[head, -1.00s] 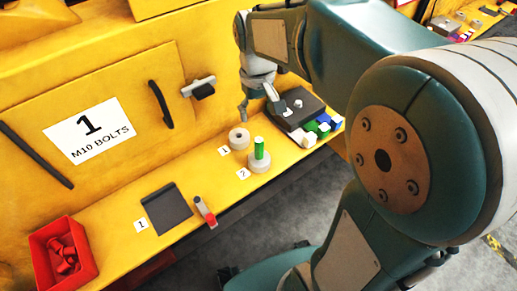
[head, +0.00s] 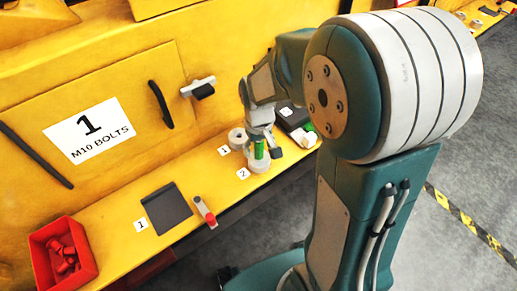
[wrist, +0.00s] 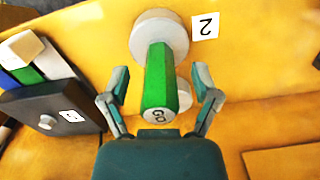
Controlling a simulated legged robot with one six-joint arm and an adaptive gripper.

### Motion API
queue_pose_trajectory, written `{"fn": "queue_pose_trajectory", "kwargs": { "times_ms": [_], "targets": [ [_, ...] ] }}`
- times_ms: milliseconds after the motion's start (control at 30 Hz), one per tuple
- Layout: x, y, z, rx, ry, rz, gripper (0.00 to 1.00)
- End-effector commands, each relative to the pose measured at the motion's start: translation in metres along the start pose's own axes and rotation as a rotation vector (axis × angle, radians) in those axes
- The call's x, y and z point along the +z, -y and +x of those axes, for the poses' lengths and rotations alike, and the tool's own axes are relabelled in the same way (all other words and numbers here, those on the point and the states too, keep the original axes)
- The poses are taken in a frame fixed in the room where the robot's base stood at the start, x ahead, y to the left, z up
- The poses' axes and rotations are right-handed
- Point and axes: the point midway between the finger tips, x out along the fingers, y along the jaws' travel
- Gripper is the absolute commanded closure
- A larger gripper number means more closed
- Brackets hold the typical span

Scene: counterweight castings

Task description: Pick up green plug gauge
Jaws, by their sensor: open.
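The green plug gauge (wrist: 155,82) stands upright in a round pale base in the wrist view, its end marked "GO" facing the camera. The gauge also shows in the head view (head: 259,150), partly behind my gripper. The round base (head: 258,166) sits beside the label "2". My gripper (wrist: 160,88) is open, with one finger on each side of the gauge. Small gaps show between the fingers and the gauge. In the head view my gripper (head: 263,147) is over the base at the shelf.
A pale ring (head: 237,138) stands by label "1", close to the base. A dark block (wrist: 50,112) with white, green and blue pieces lies nearby. A red bin (head: 62,252), a dark pad (head: 166,207) and a red-and-grey item (head: 205,212) are along the yellow shelf.

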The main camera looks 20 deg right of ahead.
Motion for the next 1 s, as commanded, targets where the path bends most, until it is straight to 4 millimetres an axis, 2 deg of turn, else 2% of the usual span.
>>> {"fn": "queue_pose_trajectory", "kwargs": {
  "times_ms": [200,367,400,767,867,1000],
  "targets": [
    [0.0,0.0,0.001,0.0,-0.001,0.0,0.21],
    [0.0,0.0,0.0,0.0,-0.001,0.0,0.92],
    [0.0,0.0,0.0,0.0,-0.001,0.0,1.0],
    [0.0,0.0,0.0,0.0,-0.001,0.0,1.0],
    [-0.001,0.0,-0.005,0.0,-0.003,0.0,1.0],
    [-0.001,0.0,-0.02,0.001,-0.006,0.0,1.0]
  ]
}}
